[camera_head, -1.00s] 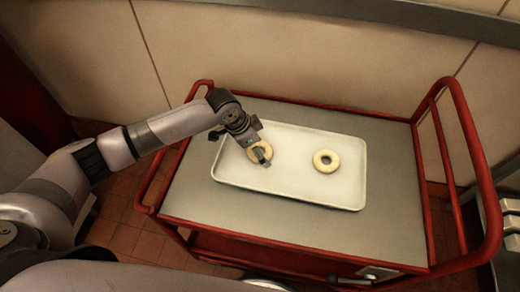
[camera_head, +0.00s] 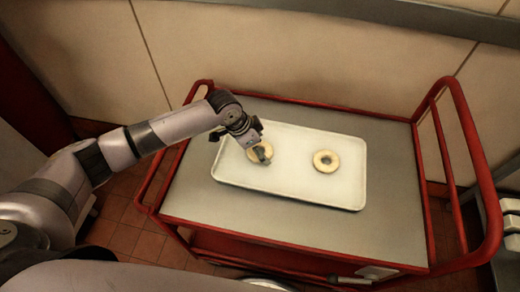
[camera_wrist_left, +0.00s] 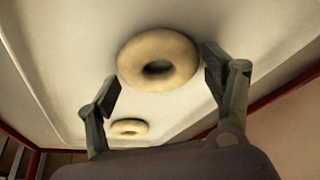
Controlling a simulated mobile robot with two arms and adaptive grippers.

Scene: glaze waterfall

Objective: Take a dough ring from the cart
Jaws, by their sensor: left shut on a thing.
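Two pale dough rings are at a white tray on the red cart. The left dough ring (camera_head: 254,157) is partly hidden by my left gripper (camera_head: 259,150) in the head view. In the left wrist view this ring (camera_wrist_left: 158,84) is large and sits between the two fingers of my left gripper (camera_wrist_left: 160,77). The gripper is shut on it. I cannot tell whether the ring is clear of the tray. The other dough ring (camera_head: 326,161) lies free on the tray's right half; it shows smaller in the left wrist view (camera_wrist_left: 129,134). My right gripper is not in view.
The white tray (camera_head: 290,188) has a low raised rim and lies on the grey cart top (camera_head: 395,190). The cart's red handle (camera_head: 470,125) rises at the right. A tiled wall (camera_head: 270,60) stands close behind the cart. The tray's middle is clear.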

